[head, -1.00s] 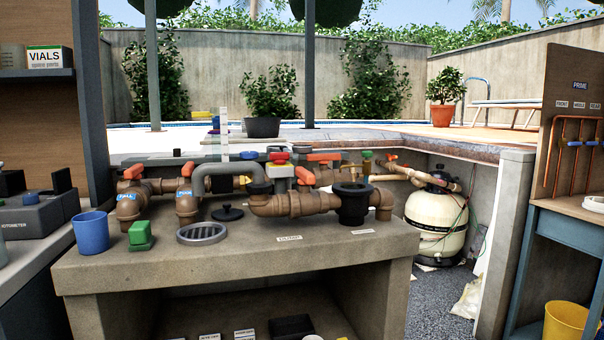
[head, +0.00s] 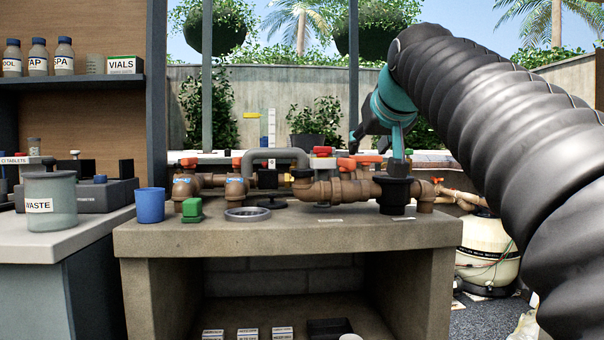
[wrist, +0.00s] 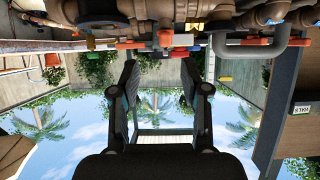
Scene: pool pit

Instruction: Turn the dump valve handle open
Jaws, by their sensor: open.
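Several valves with red-orange handles sit on brown pipework above the concrete bench (head: 300,235). In the head view, one orange handle (head: 346,164) shows at centre right, with two more, left (head: 189,162) and middle (head: 236,162), further left. I cannot tell which is the dump valve handle. My gripper (head: 374,148) is open and empty at the end of the teal wrist, over the right part of the pipework. In the upside-down wrist view, its two fingers (wrist: 160,75) stand apart, with an orange handle (wrist: 165,38) and others beyond them. Contact is not visible.
A blue cup (head: 150,205), green block (head: 192,210) and grey ring (head: 248,214) stand along the front left. A cream tank (head: 487,250) is to the right. The front of the bench top is mostly clear.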

